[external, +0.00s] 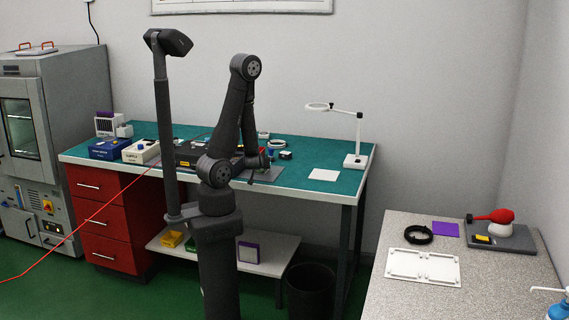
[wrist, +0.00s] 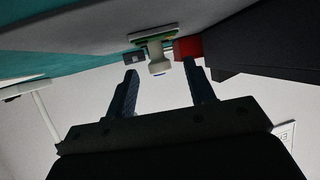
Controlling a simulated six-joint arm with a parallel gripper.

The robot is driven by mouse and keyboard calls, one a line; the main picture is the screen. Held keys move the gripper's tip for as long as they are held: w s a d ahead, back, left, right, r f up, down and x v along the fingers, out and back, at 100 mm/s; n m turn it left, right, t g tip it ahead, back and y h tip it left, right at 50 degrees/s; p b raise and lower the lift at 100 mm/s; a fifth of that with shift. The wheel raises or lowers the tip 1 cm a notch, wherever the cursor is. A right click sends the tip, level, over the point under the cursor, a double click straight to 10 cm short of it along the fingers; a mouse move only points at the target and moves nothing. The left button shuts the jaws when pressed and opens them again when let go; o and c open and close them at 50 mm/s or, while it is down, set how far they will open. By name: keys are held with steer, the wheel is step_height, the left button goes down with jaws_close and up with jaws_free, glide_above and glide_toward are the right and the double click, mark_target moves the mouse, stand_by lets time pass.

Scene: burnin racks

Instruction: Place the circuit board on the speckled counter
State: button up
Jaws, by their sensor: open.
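In the wrist view, a thin green board (wrist: 149,38), which looks like the circuit board, lies on a grey surface just past my fingertips. A pale round knob or post stands out from it toward me. My gripper (wrist: 159,68) is open, with one finger on each side of that knob and no visible contact. In the external view my gripper (external: 262,162) is low over the teal bench, and I cannot clearly make out the board there. The speckled counter (external: 395,300) is at the right front, away from my gripper.
The teal bench (external: 210,133) holds a blue box (external: 108,149), a white lamp (external: 355,160) and a white sheet (external: 324,174). A red part (wrist: 187,48) and a dark box (wrist: 255,40) are beside the board. The counter holds a white tray (external: 424,267), black coil (external: 418,235) and purple square (external: 445,229).

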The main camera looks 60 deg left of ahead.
mark_target(262, 171)
steer(key=shift+w+a+f, duration=0.3)
steer(key=shift+w+a, duration=0.05)
steer(key=shift+a, duration=0.15)
steer(key=shift+c, duration=0.3)
jaws_close()
steer(key=shift+r, duration=0.15)
steer(key=shift+r, duration=0.7)
steer(key=r, duration=0.2)
steer(key=shift+d+r, duration=0.2)
steer(key=shift+r, duration=0.2)
steer(key=d+r, duration=0.6)
steer(key=d, duration=0.5)
steer(key=shift+w+d+r, duration=0.2)
steer(key=shift+w+r, duration=0.05)
steer(key=shift+w, duration=0.1)
